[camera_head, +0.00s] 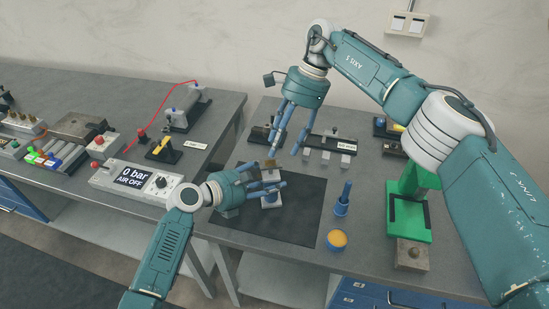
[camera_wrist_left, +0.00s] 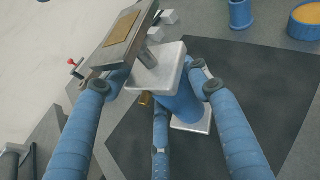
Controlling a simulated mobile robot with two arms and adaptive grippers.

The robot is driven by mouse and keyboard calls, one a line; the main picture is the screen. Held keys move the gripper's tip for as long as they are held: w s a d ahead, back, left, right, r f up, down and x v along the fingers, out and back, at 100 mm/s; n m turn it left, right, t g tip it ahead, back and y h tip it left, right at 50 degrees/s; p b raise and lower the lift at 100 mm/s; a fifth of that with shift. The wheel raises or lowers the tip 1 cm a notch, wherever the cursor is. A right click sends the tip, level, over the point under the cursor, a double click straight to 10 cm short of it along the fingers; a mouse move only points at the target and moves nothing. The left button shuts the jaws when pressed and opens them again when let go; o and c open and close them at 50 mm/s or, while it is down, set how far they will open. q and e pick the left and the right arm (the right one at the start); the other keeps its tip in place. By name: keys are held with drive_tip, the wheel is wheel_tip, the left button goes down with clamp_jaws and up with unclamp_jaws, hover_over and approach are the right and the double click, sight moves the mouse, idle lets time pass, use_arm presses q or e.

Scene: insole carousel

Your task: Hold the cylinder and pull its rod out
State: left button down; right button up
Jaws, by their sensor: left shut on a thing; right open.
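The cylinder stands roughly upright on the dark mat (camera_head: 300,195), with a pale square base (camera_head: 271,203). In the left wrist view it has a blue barrel (camera_wrist_left: 181,106) and a pale square upper cap (camera_wrist_left: 160,68). A short metal rod (camera_wrist_left: 148,57) shows above the cap, beside a plate with a tan top (camera_wrist_left: 122,30); whether they join is unclear. My left gripper (camera_head: 283,188) is shut on the barrel from the left, its fingers partly hiding it. My right gripper (camera_head: 286,148) is open and empty, fingers pointing down, above and behind the cylinder.
A blue cup with a tool (camera_head: 342,202) and a yellow-filled blue dish (camera_head: 337,240) stand right of the mat. A green press (camera_head: 408,212) stands further right. A control box (camera_head: 140,182) reads "0 bar AIR OFF". A labelled rack (camera_head: 332,144) lies behind.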

sight(273, 163)
drive_tip(key=x, duration=0.5)
drive_tip(key=shift+f, duration=0.4)
